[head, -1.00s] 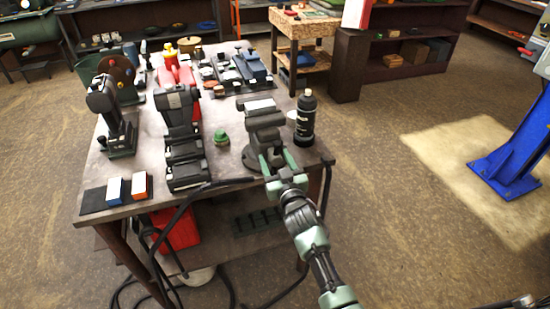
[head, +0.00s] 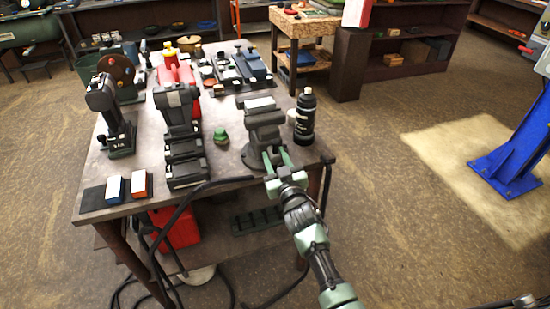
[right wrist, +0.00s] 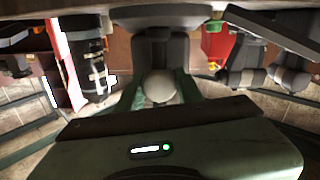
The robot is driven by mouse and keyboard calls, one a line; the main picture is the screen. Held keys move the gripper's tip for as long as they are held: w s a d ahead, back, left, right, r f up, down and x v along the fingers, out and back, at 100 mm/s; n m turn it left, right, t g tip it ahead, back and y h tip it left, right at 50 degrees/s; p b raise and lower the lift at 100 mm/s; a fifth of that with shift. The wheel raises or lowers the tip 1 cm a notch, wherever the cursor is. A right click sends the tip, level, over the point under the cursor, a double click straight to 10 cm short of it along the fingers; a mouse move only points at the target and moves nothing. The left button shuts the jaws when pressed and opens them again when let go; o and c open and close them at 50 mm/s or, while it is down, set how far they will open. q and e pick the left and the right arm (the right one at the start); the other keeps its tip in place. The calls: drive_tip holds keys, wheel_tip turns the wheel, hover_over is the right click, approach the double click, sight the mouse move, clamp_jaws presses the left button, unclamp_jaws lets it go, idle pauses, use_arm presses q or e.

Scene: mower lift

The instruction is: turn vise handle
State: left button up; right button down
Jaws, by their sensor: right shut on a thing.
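The grey vise (head: 262,118) is mounted at the front right corner of the workbench. My right gripper (head: 277,158) reaches it from the front, its green fingers at the vise's near end. In the right wrist view the fingers (right wrist: 158,92) are on either side of a pale round end of the vise handle (right wrist: 158,86), and the grey vise body (right wrist: 152,50) is behind it. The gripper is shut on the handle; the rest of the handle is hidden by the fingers. My left gripper is not in view.
A black bottle (head: 305,116) stands close to the right of the vise. A small green object (head: 221,137) and a dark machine (head: 180,130) are to its left. A black cable (head: 215,183) runs along the front of the workbench (head: 150,165).

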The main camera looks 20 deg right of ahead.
sight(276, 161)
drive_tip(key=c, duration=0.9)
unclamp_jaws()
drive_tip(key=shift+c, duration=0.2)
drive_tip(key=s+b, duration=0.1)
drive_tip(key=s, duration=0.5)
drive_tip(key=shift+s+f, duration=0.15)
drive_tip(key=shift+s, duration=0.8)
